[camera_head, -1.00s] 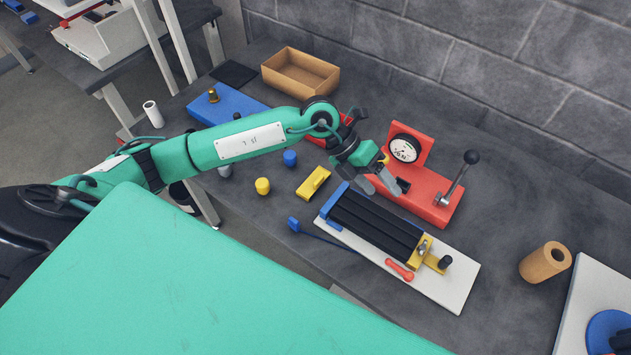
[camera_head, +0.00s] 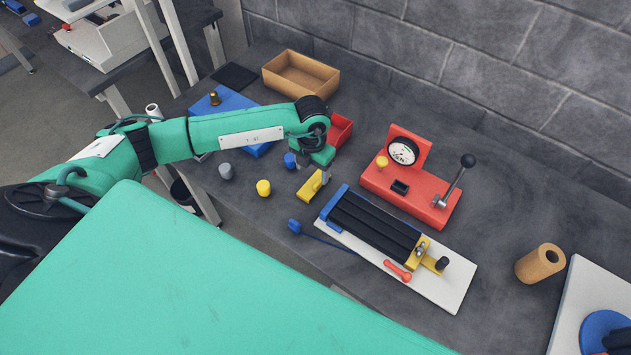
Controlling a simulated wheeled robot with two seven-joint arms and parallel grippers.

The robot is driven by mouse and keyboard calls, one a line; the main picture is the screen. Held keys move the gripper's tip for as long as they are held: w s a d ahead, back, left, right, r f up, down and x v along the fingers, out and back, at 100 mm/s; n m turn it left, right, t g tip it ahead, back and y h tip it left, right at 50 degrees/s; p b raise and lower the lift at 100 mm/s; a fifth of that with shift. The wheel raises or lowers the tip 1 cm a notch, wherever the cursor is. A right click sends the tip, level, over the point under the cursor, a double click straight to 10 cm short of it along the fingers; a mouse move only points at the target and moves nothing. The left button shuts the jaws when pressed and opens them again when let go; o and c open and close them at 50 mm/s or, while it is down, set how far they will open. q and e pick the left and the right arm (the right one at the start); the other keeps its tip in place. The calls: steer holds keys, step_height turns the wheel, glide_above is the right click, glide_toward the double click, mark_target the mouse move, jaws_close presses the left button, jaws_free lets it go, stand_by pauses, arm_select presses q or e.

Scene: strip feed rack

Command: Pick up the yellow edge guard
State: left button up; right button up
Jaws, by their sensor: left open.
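The yellow edge guard (camera_head: 308,190) is a short channel-like piece lying on the dark grey bench, left of the strip fixture. My left gripper (camera_head: 315,171) points down at the guard's far end, with its fingers just above or beside it. The gripper is open. The wrist hides part of the fingers and of the guard's far end, so I cannot tell whether they touch. My right gripper is not in view.
A fixture with black strips (camera_head: 375,227) on a white plate stands close on the right. A red gauge stand (camera_head: 420,195) is behind it. Yellow (camera_head: 263,188), grey (camera_head: 226,172) and blue (camera_head: 290,160) knobs stand to the left. A red bin (camera_head: 341,131) is behind the wrist.

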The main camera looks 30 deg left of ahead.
mark_target(315, 178)
arm_select(q)
steer(key=shift+w+f+p, duration=0.1)
steer(key=shift+f+p, duration=0.2)
steer(key=shift+f, duration=0.15)
steer(key=f+p, duration=0.1)
steer(key=f, duration=0.1)
steer(key=w+f+p, duration=0.1)
steer(key=f, duration=0.1)
steer(key=shift+d, duration=0.15)
steer(key=shift+f, duration=0.35)
steer(key=c, duration=1)
